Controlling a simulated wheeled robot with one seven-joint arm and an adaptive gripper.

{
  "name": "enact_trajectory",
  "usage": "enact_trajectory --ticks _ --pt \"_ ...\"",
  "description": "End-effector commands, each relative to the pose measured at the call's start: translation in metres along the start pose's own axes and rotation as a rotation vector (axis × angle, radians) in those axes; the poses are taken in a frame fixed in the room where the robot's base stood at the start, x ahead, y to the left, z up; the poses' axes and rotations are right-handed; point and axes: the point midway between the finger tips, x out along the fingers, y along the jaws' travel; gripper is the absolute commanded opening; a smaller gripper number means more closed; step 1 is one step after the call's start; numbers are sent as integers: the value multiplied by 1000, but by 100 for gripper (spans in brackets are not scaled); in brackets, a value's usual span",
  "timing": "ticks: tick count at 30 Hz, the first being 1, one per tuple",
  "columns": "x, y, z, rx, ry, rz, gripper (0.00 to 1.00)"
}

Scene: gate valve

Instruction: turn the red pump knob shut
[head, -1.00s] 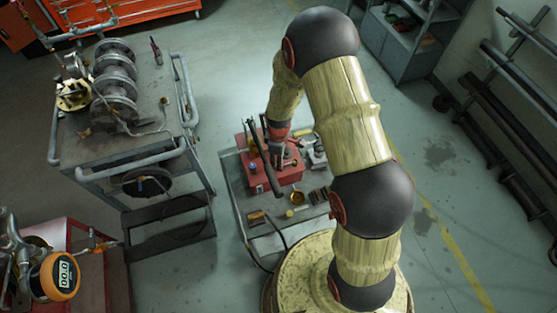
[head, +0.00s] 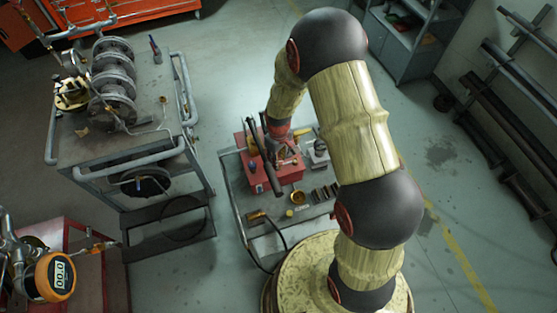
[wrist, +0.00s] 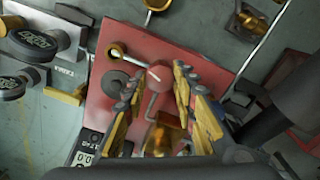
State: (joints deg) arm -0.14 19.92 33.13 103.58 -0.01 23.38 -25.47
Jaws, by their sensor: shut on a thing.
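The red pump (head: 258,180) sits on a small grey cart. Its flat red top (wrist: 112,100) fills the middle of the wrist view. The round red knob (wrist: 158,75), with a pale mark on it, stands on this top. My gripper (wrist: 160,82) has one finger on each side of the knob and is shut on it. In the head view my gripper (head: 279,150) is over the pump and the knob cannot be made out. A brass fitting (wrist: 165,136) shows between the fingers, nearer the wrist.
A dark lever (head: 262,150) stands up beside my gripper. The cart (head: 235,180) also holds small parts. A trolley with reels (head: 115,85) is to the left. Open floor lies behind.

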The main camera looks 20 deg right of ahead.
Motion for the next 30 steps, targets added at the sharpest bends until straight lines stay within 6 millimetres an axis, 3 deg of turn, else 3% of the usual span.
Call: enact_trajectory --ticks 30 --pt "0 0 -1 949 3 0 2"
